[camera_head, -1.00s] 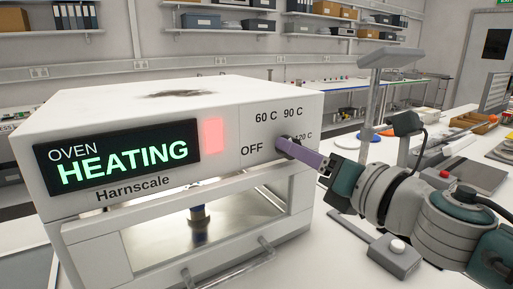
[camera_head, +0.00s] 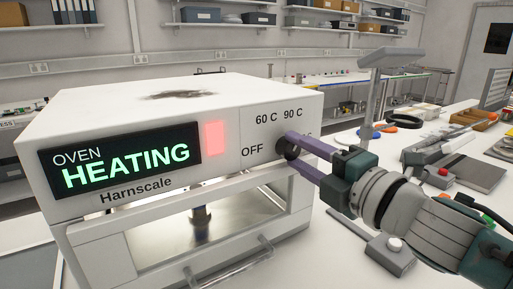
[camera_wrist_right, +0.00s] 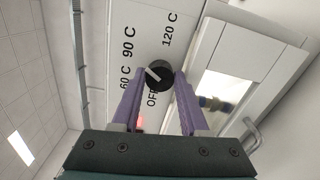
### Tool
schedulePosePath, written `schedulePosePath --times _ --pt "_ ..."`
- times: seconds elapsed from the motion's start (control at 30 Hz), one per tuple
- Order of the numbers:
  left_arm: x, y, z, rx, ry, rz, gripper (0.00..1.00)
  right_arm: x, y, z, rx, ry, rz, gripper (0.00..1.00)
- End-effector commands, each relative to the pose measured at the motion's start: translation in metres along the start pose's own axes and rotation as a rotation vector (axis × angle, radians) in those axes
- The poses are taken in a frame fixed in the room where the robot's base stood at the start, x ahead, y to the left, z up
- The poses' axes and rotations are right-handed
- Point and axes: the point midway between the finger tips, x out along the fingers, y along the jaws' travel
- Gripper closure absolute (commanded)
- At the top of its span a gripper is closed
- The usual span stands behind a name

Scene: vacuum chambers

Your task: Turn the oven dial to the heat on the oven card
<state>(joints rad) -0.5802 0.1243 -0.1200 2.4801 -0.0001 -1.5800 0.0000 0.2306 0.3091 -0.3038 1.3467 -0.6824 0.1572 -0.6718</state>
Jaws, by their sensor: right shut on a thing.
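The white oven (camera_head: 180,100) stands at the left, with a display (camera_head: 120,158) reading "OVEN HEATING". Its black round dial (camera_head: 282,149) is on the front right, among the labels OFF, 60 C, 90 C and 120 C. My right gripper (camera_head: 291,152) is shut on the dial, with its purple fingers on either side of it. In the right wrist view the dial (camera_wrist_right: 159,75) sits between the fingertips. Its white pointer mark lies towards the 60 C and 90 C side; I cannot tell which exactly. I cannot make out an oven card. My left gripper is not in view.
A red lamp (camera_head: 216,138) glows beside the display. The oven's front handle (camera_head: 230,265) sticks out below. A grey box with a white button (camera_head: 394,246) lies under my right arm. Benches and shelves with boxes line the back.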

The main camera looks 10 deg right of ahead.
Motion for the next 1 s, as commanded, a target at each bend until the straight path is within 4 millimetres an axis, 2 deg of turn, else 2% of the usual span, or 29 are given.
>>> schedulePosePath --times 0.6,1.0 --pt "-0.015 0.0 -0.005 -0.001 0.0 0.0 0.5 0.0 0.0 0.0 0.587 0.0 0.0 1.0" --pt "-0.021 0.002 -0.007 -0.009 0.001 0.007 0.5 0.0 0.0 -0.001 0.9 0.001 0.001 1.0"
